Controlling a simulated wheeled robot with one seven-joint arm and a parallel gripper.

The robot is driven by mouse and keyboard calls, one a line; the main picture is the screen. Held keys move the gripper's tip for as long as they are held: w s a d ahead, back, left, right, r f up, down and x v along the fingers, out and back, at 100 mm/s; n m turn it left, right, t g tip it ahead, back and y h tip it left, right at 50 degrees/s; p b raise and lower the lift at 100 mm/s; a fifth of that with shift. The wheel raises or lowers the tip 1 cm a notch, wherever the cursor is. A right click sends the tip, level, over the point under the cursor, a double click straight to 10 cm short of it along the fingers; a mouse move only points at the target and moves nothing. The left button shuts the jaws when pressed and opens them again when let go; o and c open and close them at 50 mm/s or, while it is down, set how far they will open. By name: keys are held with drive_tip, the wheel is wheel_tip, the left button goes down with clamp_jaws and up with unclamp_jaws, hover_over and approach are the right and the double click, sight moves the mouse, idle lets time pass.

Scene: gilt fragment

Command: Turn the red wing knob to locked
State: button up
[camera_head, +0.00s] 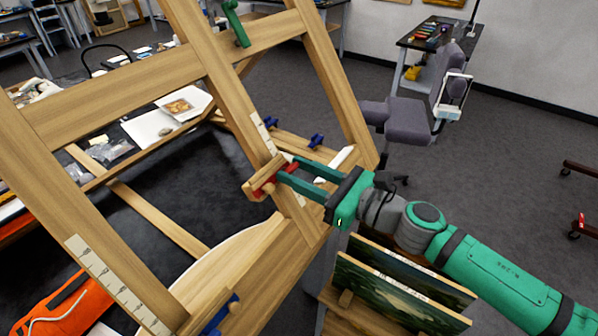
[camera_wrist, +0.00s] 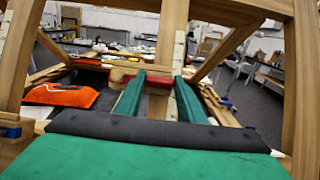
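The red wing knob (camera_head: 264,184) sits at a small wooden block (camera_head: 252,189) on the middle upright of a wooden easel frame. In the wrist view the red knob (camera_wrist: 157,83) shows between the finger ends, partly behind the left finger. My gripper (camera_head: 286,170) is open, its two green fingers reaching from the right to the knob. In the wrist view my gripper (camera_wrist: 160,76) has its fingers well apart, with a gap between the knob and the right finger. Whether the left finger touches the knob cannot be told. The knob's lock markings are not readable.
The easel's wooden beams (camera_head: 120,92) surround the knob closely. Blue knobs (camera_head: 317,140) and a green handle (camera_head: 236,24) are on the frame. Framed paintings (camera_head: 398,290) stand below my arm.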

drive_tip(key=c, duration=0.3)
